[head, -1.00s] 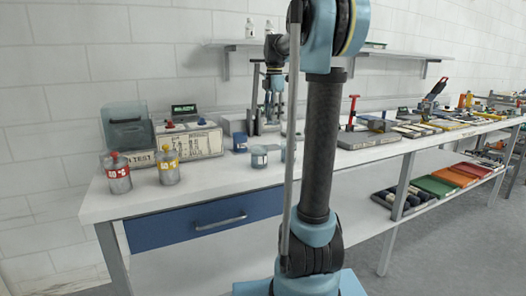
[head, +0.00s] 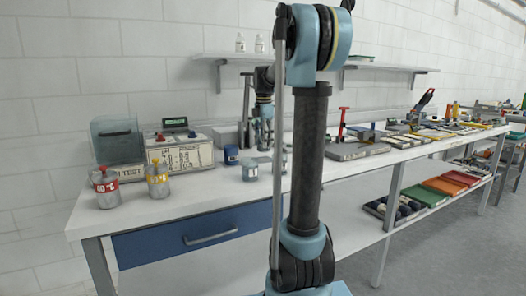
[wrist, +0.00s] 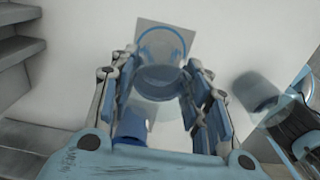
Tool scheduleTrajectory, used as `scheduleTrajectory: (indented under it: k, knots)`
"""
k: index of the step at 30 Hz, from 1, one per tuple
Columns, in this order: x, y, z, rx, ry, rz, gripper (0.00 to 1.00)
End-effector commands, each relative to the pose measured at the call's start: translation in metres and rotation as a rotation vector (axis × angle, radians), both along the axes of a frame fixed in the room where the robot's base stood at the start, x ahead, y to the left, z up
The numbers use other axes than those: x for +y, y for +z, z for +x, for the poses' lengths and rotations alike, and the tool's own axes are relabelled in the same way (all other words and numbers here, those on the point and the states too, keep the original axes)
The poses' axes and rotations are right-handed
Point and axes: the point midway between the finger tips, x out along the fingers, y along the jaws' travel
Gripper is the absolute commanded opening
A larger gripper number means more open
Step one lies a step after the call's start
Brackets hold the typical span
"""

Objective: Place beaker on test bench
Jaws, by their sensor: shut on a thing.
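In the wrist view a clear beaker (wrist: 162,62) with a blue rim sits between the two fingers of my gripper (wrist: 166,92), which is shut on it. In the head view my gripper (head: 264,143) is over the white bench (head: 165,211), behind several small vessels. The held beaker is hard to make out there.
A blue jar (head: 231,155), a labelled jar (head: 250,169), and red-capped (head: 106,188) and yellow-capped (head: 158,181) bottles stand on the bench. A white instrument box (head: 186,151) is at left. Tools (head: 358,148) lie to the right. Another clear cylinder (wrist: 256,92) is close beside my gripper.

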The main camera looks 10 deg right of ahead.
Motion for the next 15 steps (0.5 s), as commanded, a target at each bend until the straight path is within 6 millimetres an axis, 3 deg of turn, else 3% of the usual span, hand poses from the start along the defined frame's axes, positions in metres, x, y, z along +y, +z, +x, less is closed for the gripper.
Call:
scheduleTrajectory:
  k: [9, 15]
  knots:
    - [0.0, -0.037, 0.0, 0.0, 0.0, 0.0, 0.1]
    - [0.0, -0.039, 0.0, 0.0, 0.0, 0.0, 0.1]
